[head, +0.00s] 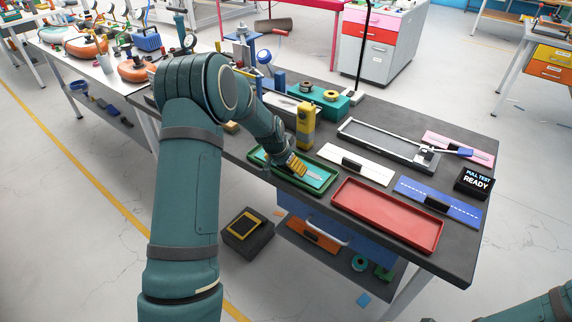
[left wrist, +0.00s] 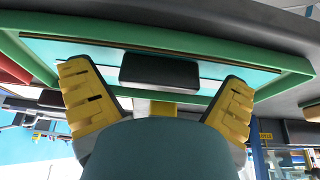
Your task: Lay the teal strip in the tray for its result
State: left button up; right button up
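The teal strip (head: 317,177) lies in the green tray (head: 321,190), partly hidden by my left gripper (head: 291,168). In the left wrist view, the teal strip (left wrist: 80,52) has a black block (left wrist: 160,72) across its middle, inside the green rim (left wrist: 190,38). My left gripper (left wrist: 158,98) is open there, with its yellow fingers apart on either side of the block and a gap to each side. The empty red tray (head: 388,213) is to the right of the green one. My right gripper is out of view.
A white strip (head: 374,169), a blue strip (head: 408,187) and a pink strip (head: 476,151) lie on the dark bench, around a metal frame with a lever (head: 375,141). A small display (head: 477,181) reads "PULL TEST READY". A yellow tool (head: 306,125) stands close behind the green tray.

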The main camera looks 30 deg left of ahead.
pick_arm(q)
jog(key=shift+r, duration=0.1)
jog(key=p+v, duration=0.2)
jog(key=v, duration=1)
jog(key=s+d+f+g+h, duration=0.1)
jog(key=s+d+f, duration=0.2)
jog(key=d+f, duration=0.4)
jog(key=s+d+f+h, duration=0.1)
jog(key=s+d+f, duration=0.3)
jog(key=d+f, duration=0.35)
jog(key=s+d+f+n+g, duration=0.1)
jog(key=s+d+f, duration=0.2)
jog(key=s+d, duration=0.4)
jog(key=s+d+f+n+g+h, duration=0.1)
jog(key=s+d+f, duration=0.2)
jog(key=s+d, duration=0.3)
jog(key=s, duration=0.2)
jog(key=shift+s+d+f+h, duration=0.3)
jog(key=shift+d+f, duration=0.1)
